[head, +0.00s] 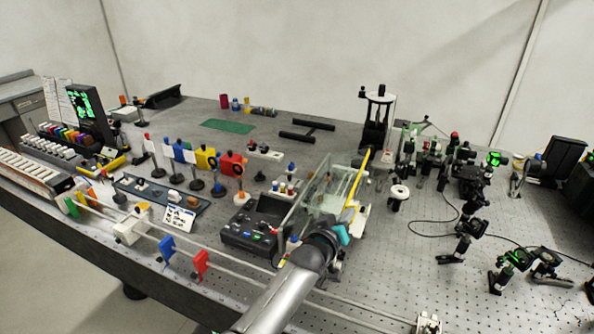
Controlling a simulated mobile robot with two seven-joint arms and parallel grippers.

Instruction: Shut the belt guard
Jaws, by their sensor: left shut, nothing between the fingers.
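A clear, box-like cover with a yellow strip (357,184) stands at the middle of the bench. I take it for the belt guard. Its clear panels (312,191) rise over a mechanism that shows only faintly through them. The yellow strip slants up and to the right; I cannot tell how far open the guard is. My left gripper (341,234) is shut and empty at the near end of the guard, close to the low end of the yellow strip. I cannot tell whether it touches. My forearm hides part of the near side. My right gripper is not in view.
A black control box with lit buttons (250,236) sits left of the guard. Coloured filter holders (232,164) stand further left. Several optical mounts (471,182) and a cable crowd the right. A rail (230,262) runs along the front. Bare bench lies near a green mat (227,126).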

